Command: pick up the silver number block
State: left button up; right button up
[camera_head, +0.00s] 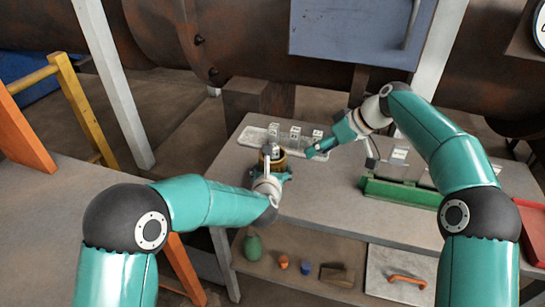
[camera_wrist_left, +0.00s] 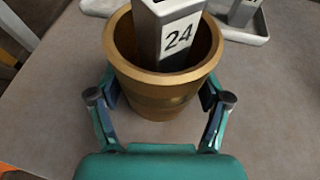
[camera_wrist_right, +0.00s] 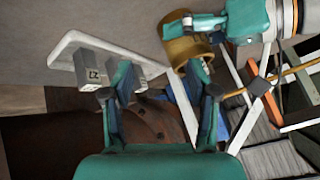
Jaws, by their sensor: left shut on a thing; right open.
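A silver number block marked 24 (camera_wrist_left: 178,38) stands tilted inside a brass-coloured cup (camera_wrist_left: 160,95), its lower end hidden. My left gripper (camera_wrist_left: 160,108) is shut around the cup's outside; in the head view the cup (camera_head: 264,163) is at the table's left part. Other silver blocks (camera_head: 295,133) stand in a row on a pale tray (camera_head: 255,133) behind it. My right gripper (camera_head: 318,150) is open and empty in front of the tray's right end.
A green-based rack (camera_head: 400,194) with upright panels stands right on the table. A red tray (camera_head: 531,225) is at the right edge. A lower shelf holds a green jar (camera_head: 252,246), small coloured pieces and a board with an orange handle (camera_head: 408,281). The table's middle front is clear.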

jog(key=m+h, duration=0.1)
jog(key=m, duration=0.1)
jog(key=t+h, duration=0.2)
jog(key=h, duration=0.1)
send_near(274, 144)
jog(key=x, duration=0.8)
jog(key=shift+s+a+f, duration=0.2)
jog(key=shift+s, duration=0.15)
grip_shut()
